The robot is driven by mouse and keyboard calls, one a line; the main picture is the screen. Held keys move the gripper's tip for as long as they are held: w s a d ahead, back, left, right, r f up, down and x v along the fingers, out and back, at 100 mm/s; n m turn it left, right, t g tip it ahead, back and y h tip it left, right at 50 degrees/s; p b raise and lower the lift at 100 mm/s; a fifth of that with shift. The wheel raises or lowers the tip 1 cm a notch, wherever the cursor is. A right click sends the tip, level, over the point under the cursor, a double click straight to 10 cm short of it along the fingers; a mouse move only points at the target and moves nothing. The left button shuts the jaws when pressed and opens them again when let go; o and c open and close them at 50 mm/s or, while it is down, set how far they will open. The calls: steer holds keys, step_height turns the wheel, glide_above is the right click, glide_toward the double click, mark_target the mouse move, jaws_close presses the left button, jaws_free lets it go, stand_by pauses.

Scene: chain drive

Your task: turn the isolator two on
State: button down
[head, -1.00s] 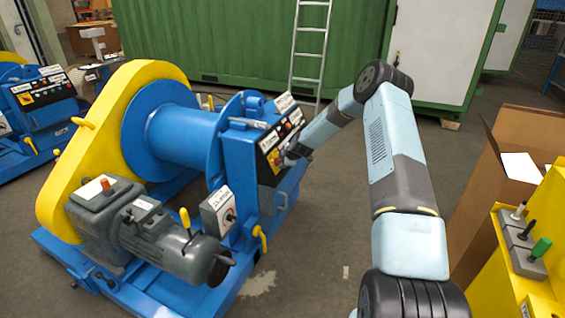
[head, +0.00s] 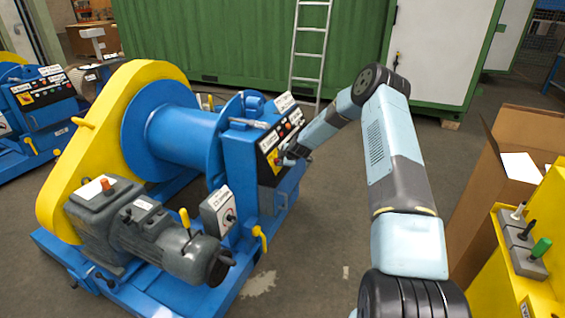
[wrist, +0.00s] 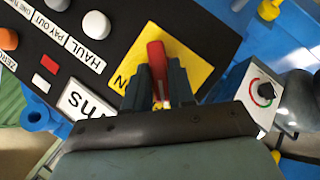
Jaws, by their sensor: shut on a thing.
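A red rotary handle (wrist: 156,58) stands on a square yellow plate (wrist: 188,58) on the black control panel (wrist: 120,18) of the near blue winch. My gripper (wrist: 158,88) is shut on this handle, with one dark finger on each side of it. In the head view my gripper (head: 287,159) is at the panel's lower part, beside the yellow plate (head: 273,162). The handle itself is mostly hidden there. The lettering on the plate is largely covered, so I cannot read which isolator it is.
A grey box with a black knob (wrist: 266,88) and a red-green arc sits beside the panel. White and grey push buttons (wrist: 97,24) are close to my fingers. Another blue machine (head: 40,110) stands far left. A cardboard box (head: 490,190) is at right.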

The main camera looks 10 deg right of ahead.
steer(key=shift+s+f, duration=0.1)
steer(key=shift+f, duration=0.05)
steer(key=shift+m, duration=0.3)
steer(key=shift+g, duration=0.4)
steer(key=m+g, duration=0.1)
steer(key=m+g+y, duration=0.1)
steer(key=m, duration=0.2)
steer(key=shift+w+d+g, duration=0.1)
steer(key=shift+w+g, duration=0.2)
steer(key=shift+g, duration=0.1)
steer(key=m+g+y, duration=0.1)
steer(key=m, duration=0.1)
steer(key=m+g+y, duration=0.1)
steer(key=m, duration=0.1)
steer(key=shift+w+d, duration=0.15)
steer(key=shift+w, duration=0.05)
steer(key=m+g+y, duration=0.1)
steer(key=m, duration=0.1)
steer(key=m+g+y, duration=0.1)
steer(key=m, duration=0.1)
steer(key=shift+w+d+y, duration=0.15)
steer(key=shift+d+y, duration=0.05)
steer(key=shift+y, duration=0.1)
